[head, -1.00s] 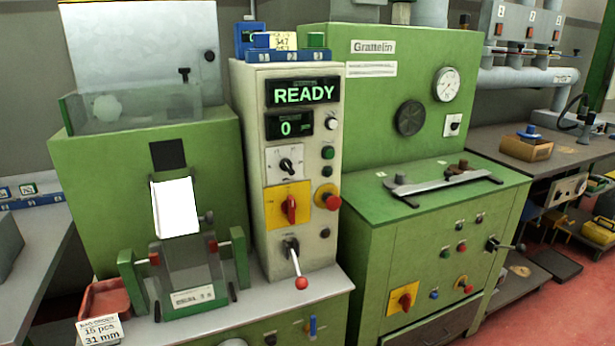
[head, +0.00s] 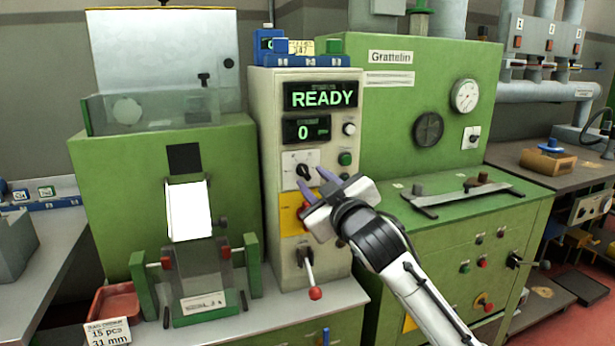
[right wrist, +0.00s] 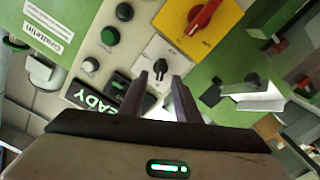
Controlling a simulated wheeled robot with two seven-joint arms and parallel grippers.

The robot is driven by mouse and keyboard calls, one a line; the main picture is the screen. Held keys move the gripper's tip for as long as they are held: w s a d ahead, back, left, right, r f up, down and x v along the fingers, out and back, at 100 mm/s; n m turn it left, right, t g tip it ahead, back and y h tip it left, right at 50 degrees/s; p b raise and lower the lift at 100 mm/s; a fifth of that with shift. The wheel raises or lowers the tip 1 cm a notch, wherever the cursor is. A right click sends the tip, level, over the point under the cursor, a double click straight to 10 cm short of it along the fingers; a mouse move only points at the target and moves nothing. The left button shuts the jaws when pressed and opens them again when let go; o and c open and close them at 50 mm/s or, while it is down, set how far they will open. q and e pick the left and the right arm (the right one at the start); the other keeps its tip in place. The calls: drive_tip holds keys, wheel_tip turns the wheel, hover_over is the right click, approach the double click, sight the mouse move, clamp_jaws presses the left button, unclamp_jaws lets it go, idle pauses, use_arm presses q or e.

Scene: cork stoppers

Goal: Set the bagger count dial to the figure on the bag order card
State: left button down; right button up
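The bag order card (head: 108,332) at the bottom left of the head view reads 15 pcs, 31 mm. A small black dial knob (head: 302,171) sits on a white plate on the cream control panel, below the count display (head: 306,130), which shows 0. The right wrist view shows the same knob (right wrist: 160,69) just beyond my fingertips. My right gripper (head: 314,180) is open and empty, its two fingers pointing at the panel on either side of the knob, apparently short of touching it. My left gripper is out of view.
The panel also has a READY display (head: 320,95), a green button (head: 345,158), a yellow plate with a red rotary switch (right wrist: 203,16), and a red-tipped lever (head: 315,293) below. A clear-sided chute (head: 200,280) stands to the left.

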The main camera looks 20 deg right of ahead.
sight(305, 173)
drive_tip(key=shift+w+a, duration=0.1)
drive_tip(key=shift+w, duration=2.05)
clamp_jaws()
